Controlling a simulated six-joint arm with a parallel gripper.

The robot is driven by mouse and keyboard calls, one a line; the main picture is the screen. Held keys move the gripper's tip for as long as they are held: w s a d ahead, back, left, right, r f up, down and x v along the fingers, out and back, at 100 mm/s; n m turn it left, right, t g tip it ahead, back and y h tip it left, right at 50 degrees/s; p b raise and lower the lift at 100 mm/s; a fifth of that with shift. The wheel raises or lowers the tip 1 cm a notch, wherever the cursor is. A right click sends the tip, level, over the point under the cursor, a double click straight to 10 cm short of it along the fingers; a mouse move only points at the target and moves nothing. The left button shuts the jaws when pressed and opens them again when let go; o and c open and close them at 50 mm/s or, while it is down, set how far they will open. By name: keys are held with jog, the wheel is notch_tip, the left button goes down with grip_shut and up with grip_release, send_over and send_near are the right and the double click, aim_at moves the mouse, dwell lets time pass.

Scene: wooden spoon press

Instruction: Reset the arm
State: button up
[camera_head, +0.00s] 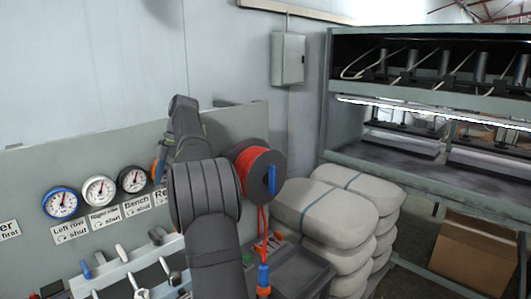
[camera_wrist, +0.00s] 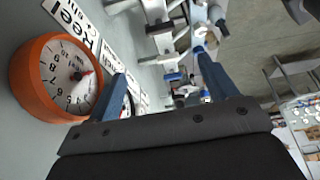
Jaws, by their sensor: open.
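My gripper (camera_wrist: 165,72) shows in the wrist view as two blue fingers set wide apart, with nothing held between them. In the head view my dark grey arm reaches up in front of the panel and hides most of the gripper. An orange-rimmed gauge (camera_wrist: 57,78) stands close to the left of the fingers in the wrist view, beside a label reading "Reel" (camera_wrist: 70,18). The gripper appears apart from it.
The panel (camera_head: 25,170) carries a blue gauge (camera_head: 60,203), a white gauge (camera_head: 99,191) and a black gauge (camera_head: 132,180), with several levers (camera_head: 122,253) below. A red cord reel (camera_head: 250,160), stacked sacks (camera_head: 325,208) and a press rack (camera_head: 400,165) stand to the right.

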aim_at(154, 234)
jog(key=x, duration=1.5)
jog(key=shift+s+a+f, duration=0.15)
jog(key=shift+s+f, duration=0.05)
jog(key=shift+f, duration=0.05)
jog(key=shift+r+m+y, duration=0.15)
jog(key=shift+m+y, duration=0.25)
jog(key=shift+m, duration=0.6)
jog(key=m+t, duration=0.1)
jog(key=m, duration=0.2)
jog(key=m+t, duration=0.1)
jog(key=m, duration=0.2)
jog(key=shift+s+t+y, duration=0.15)
jog(key=shift+t+y, duration=0.25)
jog(key=m+t, duration=0.1)
jog(key=m, duration=0.3)
jog(key=shift+s, duration=0.1)
jog(key=shift+m+t+h, duration=0.4)
jog(key=shift+m+t, duration=0.4)
jog(key=shift+m, duration=0.9)
jog(key=n+g, duration=0.1)
jog(key=n, duration=0.4)
jog(key=shift+g+y, duration=0.3)
jog(key=shift+g, duration=0.1)
jog(key=shift+n+g, duration=0.8)
jog(key=shift+n, duration=1.3)
